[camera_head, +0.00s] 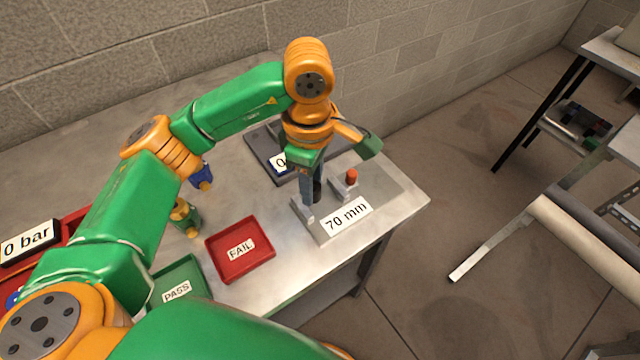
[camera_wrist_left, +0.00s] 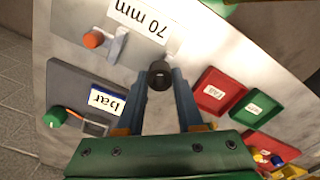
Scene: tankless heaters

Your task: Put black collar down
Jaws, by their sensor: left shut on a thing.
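The black collar (camera_wrist_left: 160,74) is between the fingertips of my left gripper (camera_wrist_left: 160,84), which is shut on it. In the head view the left gripper (camera_head: 314,188) points down at the grey fixture labelled 70 mm (camera_head: 380,183), and the dark collar (camera_head: 318,191) shows partly at its fingertips. The collar is near the fixture's upright with an orange-red knob (camera_head: 351,176). I cannot tell whether the collar touches the fixture. My right gripper is not in view.
A red FAIL tray (camera_head: 263,256) and a green PASS tray (camera_head: 196,272) lie left of the fixture. A dark grey plate with a bar display (camera_head: 262,147) is behind the gripper. Small fittings (camera_head: 185,216) stand on the metal table. The table edge is close on the right.

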